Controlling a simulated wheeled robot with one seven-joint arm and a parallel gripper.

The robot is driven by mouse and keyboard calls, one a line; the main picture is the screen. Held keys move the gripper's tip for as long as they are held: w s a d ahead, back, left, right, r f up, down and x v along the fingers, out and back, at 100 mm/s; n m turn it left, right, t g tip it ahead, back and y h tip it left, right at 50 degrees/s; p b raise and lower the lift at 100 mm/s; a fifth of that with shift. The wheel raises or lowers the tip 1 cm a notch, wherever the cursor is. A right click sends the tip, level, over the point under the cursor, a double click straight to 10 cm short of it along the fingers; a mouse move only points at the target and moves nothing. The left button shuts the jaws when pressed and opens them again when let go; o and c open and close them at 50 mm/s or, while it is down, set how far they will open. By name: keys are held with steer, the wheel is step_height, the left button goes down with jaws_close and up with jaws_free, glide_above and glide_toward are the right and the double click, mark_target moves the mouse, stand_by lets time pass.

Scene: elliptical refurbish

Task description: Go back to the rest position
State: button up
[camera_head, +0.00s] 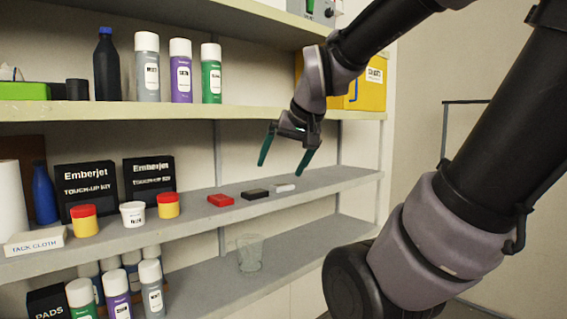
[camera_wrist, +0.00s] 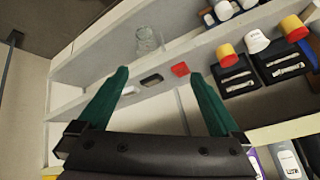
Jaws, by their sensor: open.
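My gripper (camera_head: 286,152) is open, with its two green fingers spread and nothing between them. It hangs in front of the shelving, above the middle shelf (camera_head: 318,184) and at the right of it. In the wrist view my gripper (camera_wrist: 160,100) shows both fingers apart. A red block (camera_head: 221,200), a black block (camera_head: 254,194) and a pale grey block (camera_head: 281,188) lie in a row on the middle shelf. The fingers are apart from all three. The wrist view also shows the red block (camera_wrist: 180,69) and the dark block (camera_wrist: 152,80) beyond the fingertips.
A clear cup (camera_head: 250,253) stands on the lower shelf. Touch-up kit boxes (camera_head: 87,187), yellow pots with red lids (camera_head: 84,221) and a white tub (camera_head: 132,214) fill the middle shelf's left. Spray cans (camera_head: 180,72) and a yellow case (camera_head: 366,85) are above. Open floor lies right.

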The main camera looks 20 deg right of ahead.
steer(key=shift+g+y, duration=0.4)
steer(key=shift+y, duration=0.2)
steer(key=s, duration=0.1)
steer(key=s+a, duration=0.1)
steer(key=s, duration=0.2)
steer(key=shift+s+a+r, duration=0.3)
steer(key=shift+a, duration=0.05)
